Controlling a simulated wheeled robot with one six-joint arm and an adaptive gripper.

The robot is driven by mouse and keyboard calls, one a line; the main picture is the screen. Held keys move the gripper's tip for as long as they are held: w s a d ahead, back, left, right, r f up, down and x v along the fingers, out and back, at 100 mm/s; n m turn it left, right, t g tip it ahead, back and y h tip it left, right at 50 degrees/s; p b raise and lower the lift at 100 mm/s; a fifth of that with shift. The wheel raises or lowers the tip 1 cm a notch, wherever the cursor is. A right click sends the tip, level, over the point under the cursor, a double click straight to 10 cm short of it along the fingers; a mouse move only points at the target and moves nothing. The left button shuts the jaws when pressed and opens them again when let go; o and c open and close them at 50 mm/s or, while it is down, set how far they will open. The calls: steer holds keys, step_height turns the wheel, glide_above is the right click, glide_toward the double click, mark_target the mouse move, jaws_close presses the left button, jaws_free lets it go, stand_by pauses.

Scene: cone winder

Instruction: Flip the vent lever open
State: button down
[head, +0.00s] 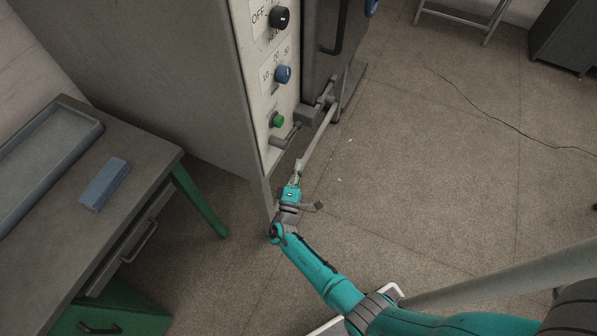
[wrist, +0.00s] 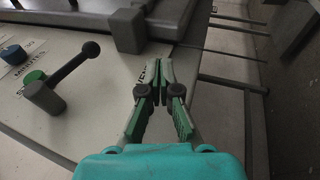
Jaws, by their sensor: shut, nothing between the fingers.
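The lever, which I take to be the vent lever, has a grey block base (wrist: 45,97) and a dark rod ending in a black ball (wrist: 90,49) in the wrist view. It sits low on the pale control panel beside a green button (wrist: 34,78). In the head view the lever (head: 280,141) shows small, just under the green button (head: 277,120). My gripper (wrist: 158,70) is shut and empty. It is to the right of the lever's ball in the wrist view, apart from it. In the head view my gripper (head: 298,167) is below the lever, near the panel's lower edge.
A black knob (head: 280,17) and a blue knob (head: 283,74) are higher on the panel. A dark grey block (wrist: 125,31) juts out ahead of my fingers. A workbench (head: 150,150) with a blue block (head: 105,184) stands left. Open floor (head: 440,170) lies right.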

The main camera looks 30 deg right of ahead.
steer(key=shift+s+a+f, duration=0.15)
steer(key=shift+s+f, duration=0.1)
steer(key=shift+f, duration=0.35)
steer(key=shift+s+a+f, duration=0.1)
steer(key=shift+s+f, duration=0.15)
steer(key=shift+f, duration=0.35)
